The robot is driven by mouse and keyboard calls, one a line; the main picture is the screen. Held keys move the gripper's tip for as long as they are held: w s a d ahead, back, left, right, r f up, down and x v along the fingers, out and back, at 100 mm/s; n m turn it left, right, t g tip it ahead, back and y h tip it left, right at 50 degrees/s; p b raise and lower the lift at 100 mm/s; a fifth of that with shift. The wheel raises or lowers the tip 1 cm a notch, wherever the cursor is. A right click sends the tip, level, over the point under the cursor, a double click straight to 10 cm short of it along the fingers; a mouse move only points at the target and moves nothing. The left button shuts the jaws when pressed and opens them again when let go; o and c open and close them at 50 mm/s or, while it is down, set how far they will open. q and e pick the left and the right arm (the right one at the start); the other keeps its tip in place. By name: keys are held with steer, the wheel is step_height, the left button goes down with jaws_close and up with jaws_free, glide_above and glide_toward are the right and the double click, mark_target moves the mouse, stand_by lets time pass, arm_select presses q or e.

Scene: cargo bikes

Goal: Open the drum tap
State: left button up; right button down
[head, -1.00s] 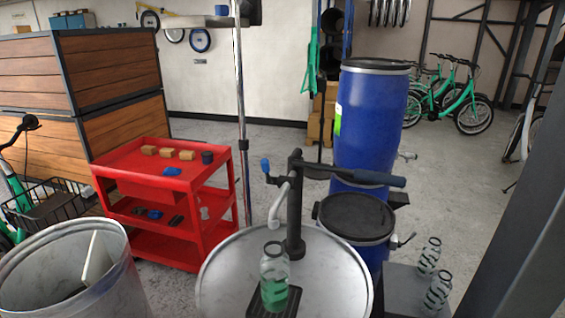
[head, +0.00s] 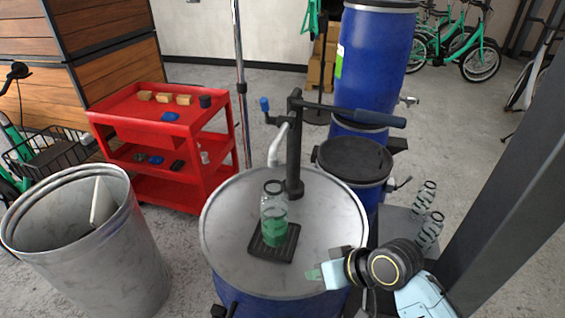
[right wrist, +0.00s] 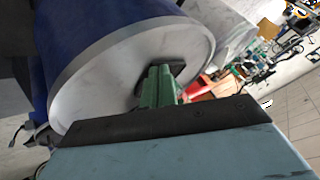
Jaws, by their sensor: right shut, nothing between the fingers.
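The near blue drum (head: 285,308) has a pale round lid and carries a black hand pump (head: 294,150) with a grey spout. A small tap-like fitting (head: 402,183) shows on the side of the black-lidded drum (head: 352,160). Another (head: 408,100) is on the tall blue drum (head: 375,60). A dark fitting (head: 222,309) juts from the near drum's front left at the picture's bottom edge, only partly seen. My right gripper (head: 314,273) is shut and empty over the lid's right front edge. Its green fingers (right wrist: 160,85) show before the lid in the right wrist view. My left gripper is not in view.
A glass jar (head: 274,215) with green liquid stands on a black tray (head: 287,247) on the lid. An open grey bin (head: 120,265) stands left, a red cart (head: 125,135) behind it. A dark post (head: 490,200) and coiled springs (head: 428,230) are to the right.

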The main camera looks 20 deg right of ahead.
steer(key=w+d+r+m+t+y, duration=0.2)
steer(key=w+d+r+t+y, duration=0.1)
steer(key=w+r, duration=0.6)
steer(key=w+d+r+m+t+y, duration=0.3)
steer(key=w+r, duration=0.5)
steer(key=r, duration=1)
steer(key=shift+w+d+r+m+t+y, duration=0.15)
steer(key=shift+w+d+m+t+y, duration=0.25)
steer(key=shift+d+y, duration=0.5)
steer(key=shift+a, duration=0.25)
steer(key=p+x, duration=0.1)
steer(key=x, duration=0.9)
steer(key=shift+r+p, duration=0.15)
steer(key=shift+p, duration=0.25)
